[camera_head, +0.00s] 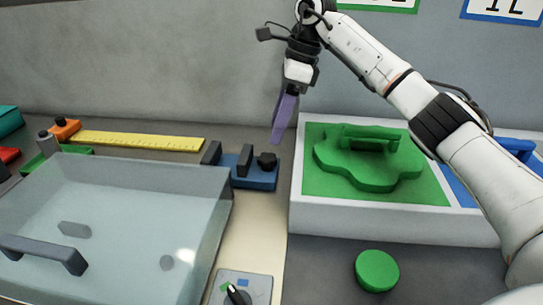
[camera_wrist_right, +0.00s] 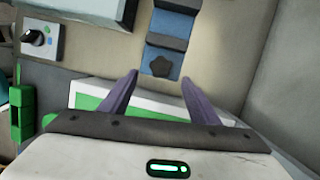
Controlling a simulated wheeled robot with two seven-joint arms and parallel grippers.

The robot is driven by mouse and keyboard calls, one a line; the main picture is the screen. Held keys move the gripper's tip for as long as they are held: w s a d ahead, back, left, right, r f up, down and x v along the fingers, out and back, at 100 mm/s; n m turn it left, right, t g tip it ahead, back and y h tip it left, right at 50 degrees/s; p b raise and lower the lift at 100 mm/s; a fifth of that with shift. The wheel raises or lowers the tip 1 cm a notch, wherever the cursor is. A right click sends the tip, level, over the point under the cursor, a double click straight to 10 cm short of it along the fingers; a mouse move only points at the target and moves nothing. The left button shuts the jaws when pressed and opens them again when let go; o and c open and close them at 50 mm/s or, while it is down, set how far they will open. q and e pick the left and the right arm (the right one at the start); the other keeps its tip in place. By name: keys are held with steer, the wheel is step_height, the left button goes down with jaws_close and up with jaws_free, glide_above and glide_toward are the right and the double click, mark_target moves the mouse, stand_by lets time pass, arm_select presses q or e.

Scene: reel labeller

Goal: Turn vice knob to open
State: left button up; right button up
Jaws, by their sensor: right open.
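The vice is a small blue base with dark jaws (camera_head: 243,164), standing at the back of the table between the clear box and the white tray. Its dark vice knob (camera_head: 266,161) is at the right end. In the right wrist view the knob (camera_wrist_right: 161,67) lies beyond the fingertips, roughly midway between them, and the blue vice base (camera_wrist_right: 165,50) is behind it. My right gripper (camera_head: 283,120) has purple fingers, hangs above and slightly right of the knob, and is apart from it. It shows open and empty in the right wrist view (camera_wrist_right: 157,85). My left gripper is not in view.
A clear box (camera_head: 130,180) with a grey handle stands left of the vice. A white tray (camera_head: 400,225) with a green shape (camera_head: 370,170) is to the right. A yellow ruler (camera_head: 140,140) lies behind the box. A dial panel (camera_head: 245,285) and green button (camera_head: 377,270) are nearer.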

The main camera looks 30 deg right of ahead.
mark_target(268, 158)
steer(key=f+m+t, duration=0.1)
steer(key=f+m, duration=0.1)
steer(key=a+f+m+t+b, duration=0.1)
steer(key=f+m, duration=0.1)
steer(key=f, duration=0.1)
steer(key=a+f+m+t+h, duration=0.1)
steer(key=f+m, duration=0.1)
steer(key=m, duration=0.1)
steer(key=shift+f+b, duration=0.35)
steer(key=shift+b, duration=0.05)
stand_by(0.3)
steer(key=c, duration=1.1)
